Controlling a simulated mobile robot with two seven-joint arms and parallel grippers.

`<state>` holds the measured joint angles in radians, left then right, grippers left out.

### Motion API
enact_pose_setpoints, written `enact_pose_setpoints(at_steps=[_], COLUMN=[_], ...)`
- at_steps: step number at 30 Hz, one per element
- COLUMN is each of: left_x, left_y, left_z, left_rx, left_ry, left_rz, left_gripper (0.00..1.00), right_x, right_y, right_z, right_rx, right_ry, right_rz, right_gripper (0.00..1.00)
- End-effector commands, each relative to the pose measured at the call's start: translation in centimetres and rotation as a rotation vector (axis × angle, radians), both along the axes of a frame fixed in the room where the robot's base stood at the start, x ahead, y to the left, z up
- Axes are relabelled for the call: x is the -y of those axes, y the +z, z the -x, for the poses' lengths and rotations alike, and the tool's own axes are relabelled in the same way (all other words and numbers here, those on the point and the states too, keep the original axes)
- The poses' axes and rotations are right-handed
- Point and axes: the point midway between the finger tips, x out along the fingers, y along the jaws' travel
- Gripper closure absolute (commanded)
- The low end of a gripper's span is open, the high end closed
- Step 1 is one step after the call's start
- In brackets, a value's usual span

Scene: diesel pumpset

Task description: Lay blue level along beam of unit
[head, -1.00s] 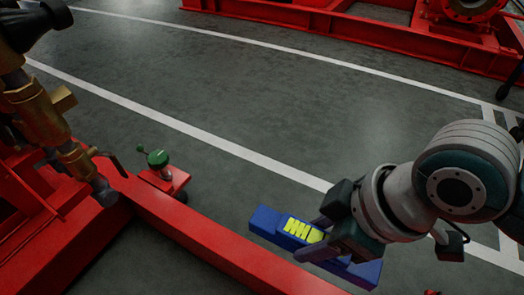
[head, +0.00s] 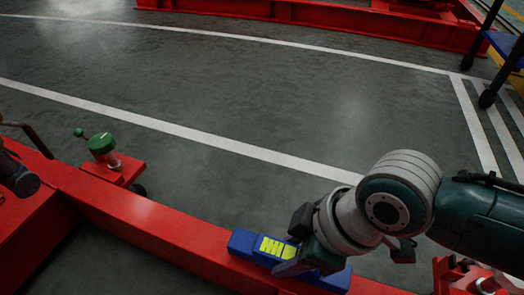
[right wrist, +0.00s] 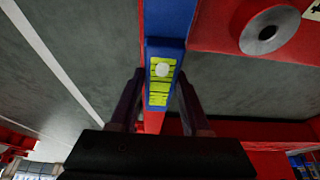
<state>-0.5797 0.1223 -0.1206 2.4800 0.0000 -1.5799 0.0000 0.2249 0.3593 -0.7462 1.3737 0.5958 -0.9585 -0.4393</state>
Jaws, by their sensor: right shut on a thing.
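The blue level (head: 242,242), a long bar with a yellow patch, is in the lower middle of the head view. It lines up roughly with the long red beam (head: 150,224) and overlaps it in the picture. I cannot tell whether it touches the beam. My right gripper (head: 291,262) is shut on the level near its middle and partly hides it. In the right wrist view the level (right wrist: 170,22) runs between the two dark fingers (right wrist: 160,82), with red beam behind it.
A red bracket with a green-capped part (head: 103,145) stands beside the beam at left. Red fittings (head: 462,275) sit at the lower right. Grey floor with white lines is clear beyond the beam. Another red frame (head: 330,20) and a blue-topped cart (head: 506,50) stand farther back.

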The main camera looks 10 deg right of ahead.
Motion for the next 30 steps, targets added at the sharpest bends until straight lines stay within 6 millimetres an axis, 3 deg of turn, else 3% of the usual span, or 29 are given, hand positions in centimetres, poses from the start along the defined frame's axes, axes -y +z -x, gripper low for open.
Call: enact_pose_setpoints(at_steps=[1, 3, 16, 17, 24, 30], left_x=[0.0, -0.1, -0.1, -0.1, 0.0, 0.2], left_y=[-1.5, -2.2, -2.3, -2.2, -2.2, -2.2], left_z=[0.0, 0.0, 0.0, 0.0, 0.0, 0.0], left_rx=[0.0, 0.0, 0.001, 0.0, 0.0, 0.0], left_ry=[-0.001, -0.001, -0.001, -0.001, 0.002, 0.005], left_rz=[-0.001, -0.002, -0.003, -0.002, 0.001, 0.006], left_gripper=[0.0, 0.0, 0.0, 0.0, 0.0, 0.0], right_x=[-0.1, 0.0, -0.1, 0.0, 0.0, 0.0], right_y=[-1.6, -2.4, -2.7, -2.6, -2.6, -2.6], right_z=[-0.1, -0.1, -0.1, 0.0, 0.0, 0.0], right_rx=[0.002, 0.001, 0.002, 0.0, -0.001, -0.001], right_ry=[0.0, 0.0, 0.0, 0.0, 0.0, 0.0], right_rz=[-0.002, -0.002, -0.002, 0.0, 0.0, 0.0], right_gripper=[1.0, 1.0, 1.0, 0.5, 0.23, 0.23])
